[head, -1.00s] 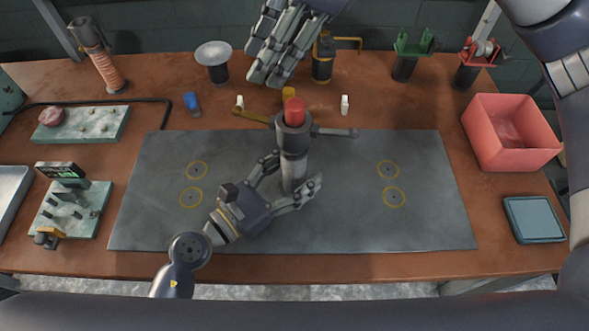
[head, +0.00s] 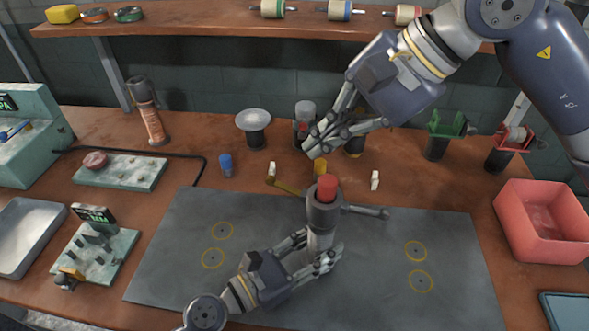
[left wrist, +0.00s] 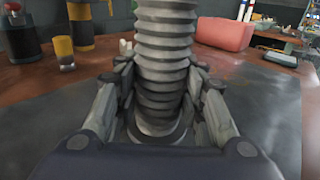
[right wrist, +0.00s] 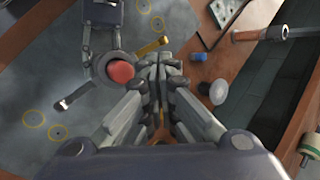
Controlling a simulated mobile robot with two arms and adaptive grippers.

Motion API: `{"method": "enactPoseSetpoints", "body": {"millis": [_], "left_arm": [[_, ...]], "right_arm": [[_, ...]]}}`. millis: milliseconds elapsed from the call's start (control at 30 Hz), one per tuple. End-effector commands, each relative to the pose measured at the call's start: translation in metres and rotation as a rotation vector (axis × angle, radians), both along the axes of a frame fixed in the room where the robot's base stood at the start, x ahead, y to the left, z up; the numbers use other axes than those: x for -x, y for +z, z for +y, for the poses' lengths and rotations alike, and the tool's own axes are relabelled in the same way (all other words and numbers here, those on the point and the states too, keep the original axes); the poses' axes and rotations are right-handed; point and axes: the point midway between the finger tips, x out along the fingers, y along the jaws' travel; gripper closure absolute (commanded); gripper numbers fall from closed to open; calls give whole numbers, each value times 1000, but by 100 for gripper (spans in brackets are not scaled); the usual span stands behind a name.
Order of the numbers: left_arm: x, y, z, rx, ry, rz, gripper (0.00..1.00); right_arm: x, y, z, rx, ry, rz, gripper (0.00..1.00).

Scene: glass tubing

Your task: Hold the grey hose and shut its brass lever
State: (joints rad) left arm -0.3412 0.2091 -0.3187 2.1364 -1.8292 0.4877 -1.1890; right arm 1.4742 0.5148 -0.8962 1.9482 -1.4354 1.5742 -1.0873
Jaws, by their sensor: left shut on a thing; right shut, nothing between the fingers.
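The grey hose (head: 321,238) stands upright on the dark mat, with a grey collar and a red cap (head: 327,187) on top. Its ribbed body (left wrist: 165,60) fills the middle of the left wrist view. The brass lever (head: 288,187) sticks out to the left near the collar; it also shows in the right wrist view (right wrist: 153,46). A grey side arm (head: 366,211) points right. My left gripper (head: 322,258) is shut around the hose's lower part. My right gripper (head: 316,143) is shut and empty, above and behind the hose, apart from the lever.
Small white pieces (head: 375,180), a yellow cup (head: 320,166) and a blue cup (head: 226,165) stand behind the mat (head: 180,250). Several canisters and stands line the back. A red bin (head: 543,222) is at the right. The mat's left and right parts are clear.

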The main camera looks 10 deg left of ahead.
Motion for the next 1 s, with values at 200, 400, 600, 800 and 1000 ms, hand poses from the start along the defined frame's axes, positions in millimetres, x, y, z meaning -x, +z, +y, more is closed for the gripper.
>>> {"method": "enactPoseSetpoints", "body": {"millis": [200,400,600,800,1000], "left_arm": [[0,0,0,-1,0,0,99],[0,0,0,-1,0,0,99],[0,0,0,-1,0,0,99],[0,0,0,-1,0,0,99],[0,0,0,-1,-1,1,99]], "right_arm": [[2,0,-9,1,202,-195,100],[3,1,-12,6,268,-262,100],[3,1,-12,7,270,-264,100],[3,-3,-9,7,271,-261,100],[-1,-25,7,7,271,-259,100]]}}
